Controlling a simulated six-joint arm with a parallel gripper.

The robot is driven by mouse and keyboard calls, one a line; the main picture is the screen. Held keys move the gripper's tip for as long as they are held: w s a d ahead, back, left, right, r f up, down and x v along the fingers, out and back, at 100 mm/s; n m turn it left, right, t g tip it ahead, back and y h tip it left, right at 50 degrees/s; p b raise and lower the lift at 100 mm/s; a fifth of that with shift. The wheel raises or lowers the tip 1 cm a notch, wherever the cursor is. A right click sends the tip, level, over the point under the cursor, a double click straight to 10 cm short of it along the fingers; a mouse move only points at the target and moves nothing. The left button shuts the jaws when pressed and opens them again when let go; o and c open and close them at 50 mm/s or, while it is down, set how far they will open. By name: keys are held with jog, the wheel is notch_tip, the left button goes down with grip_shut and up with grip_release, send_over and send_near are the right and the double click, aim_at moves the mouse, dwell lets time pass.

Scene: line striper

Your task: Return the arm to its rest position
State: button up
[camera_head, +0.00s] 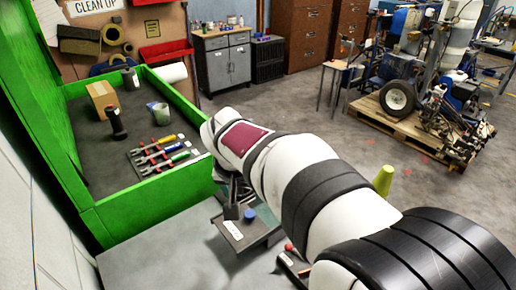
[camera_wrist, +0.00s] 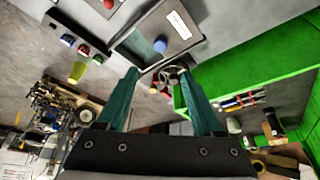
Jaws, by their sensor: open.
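My white arm with dark bands reaches from the lower right of the head view to the middle, beside the front right corner of the green-walled workbench (camera_head: 150,205). My gripper (camera_wrist: 158,72) shows in the wrist view as two teal fingers set well apart, open, with nothing held between them. In the head view the gripper is mostly hidden by the arm. Beyond the fingertips in the wrist view is a grey tray-like part (camera_wrist: 135,50) with a blue knob (camera_wrist: 160,45) and a white label. The same part shows below my arm in the head view (camera_head: 245,238).
The bench holds a cardboard box (camera_head: 101,97), a dark upright tool (camera_head: 116,122), a cup (camera_head: 160,113) and several coloured-handled tools (camera_head: 160,150). A loaded pallet (camera_head: 400,118) is farther back. Open floor lies between.

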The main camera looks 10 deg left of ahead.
jog(key=s+d+m+g, duration=0.3)
jog(key=s+d+m, duration=0.1)
jog(key=s+d, duration=1.15)
jog(key=s+f+m+g+y, duration=0.1)
jog(key=s+f, duration=0.2)
jog(key=s, duration=0.9)
jog(key=shift+s+f+m+g+y, duration=0.15)
jog(key=shift+s+m+g+y, duration=0.15)
jog(key=shift+y, duration=0.1)
jog(key=shift+w, duration=0.1)
